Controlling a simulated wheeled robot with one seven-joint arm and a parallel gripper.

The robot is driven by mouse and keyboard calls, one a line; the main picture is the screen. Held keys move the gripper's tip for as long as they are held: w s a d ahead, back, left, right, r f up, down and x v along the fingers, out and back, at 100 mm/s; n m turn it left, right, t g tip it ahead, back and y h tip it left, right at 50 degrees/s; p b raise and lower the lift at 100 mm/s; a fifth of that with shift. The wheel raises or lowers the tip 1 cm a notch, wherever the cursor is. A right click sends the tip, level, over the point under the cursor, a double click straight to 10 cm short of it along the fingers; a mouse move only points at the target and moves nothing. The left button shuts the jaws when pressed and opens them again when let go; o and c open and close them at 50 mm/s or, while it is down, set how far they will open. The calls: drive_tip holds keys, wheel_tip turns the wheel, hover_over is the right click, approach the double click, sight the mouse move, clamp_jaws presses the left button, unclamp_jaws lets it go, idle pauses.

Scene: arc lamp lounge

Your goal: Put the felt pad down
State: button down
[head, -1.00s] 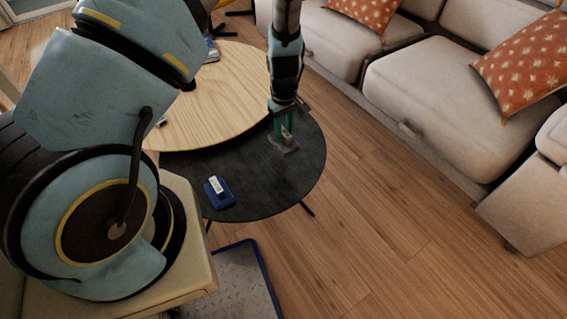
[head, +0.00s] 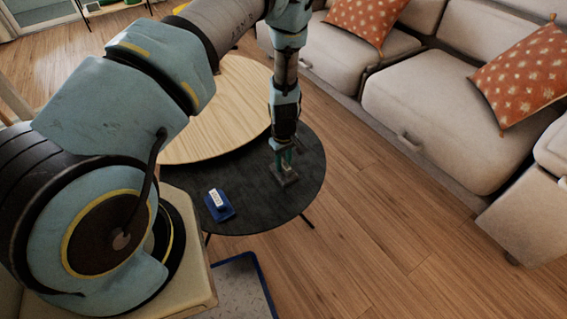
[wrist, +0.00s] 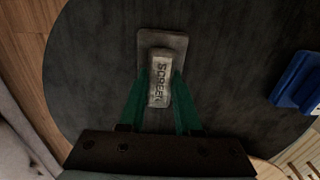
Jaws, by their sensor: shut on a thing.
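The felt pad (wrist: 176,44) is a grey, rounded rectangle with a pale raised grip lettered "SCREEN" along its top. My gripper (wrist: 160,88) is shut on that grip, with a green finger on each side. In the head view the pad (head: 290,180) is under my gripper (head: 284,160), over the right part of the black round table (head: 248,192). The pad looks flat and at or very close to the tabletop; I cannot tell whether it touches.
A blue block with a white top (head: 219,206) lies on the black table, left of the pad. A pale wooden round table (head: 215,115) overlaps behind. A beige sofa (head: 420,100) stands at the right.

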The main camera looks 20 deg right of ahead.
drive_tip(key=c, duration=0.6)
unclamp_jaws()
drive_tip(key=shift+f, duration=0.15)
drive_tip(key=shift+f, duration=0.25)
wheel_tip(320, 180, up, 11)
drive_tip(key=shift+a+b, duration=0.3)
drive_tip(key=shift+a, duration=0.15)
drive_tip(key=w+a+r+m+h, duration=0.1)
drive_tip(key=a+r+m, duration=0.1)
drive_tip(key=a+r, duration=1.85)
drive_tip(key=s+a+r, duration=0.2)
drive_tip(key=a+r, duration=0.1)
drive_tip(key=a, duration=0.1)
drive_tip(key=s+a+r+m+t, duration=0.1)
drive_tip(key=s+a+r, duration=0.1)
drive_tip(key=s+a, duration=0.1)
drive_tip(key=shift+a+r+t+y, duration=0.3)
drive_tip(key=shift+a+r+y, duration=0.1)
drive_tip(key=shift+a, duration=0.5)
drive_tip(key=shift+s+r, duration=0.1)
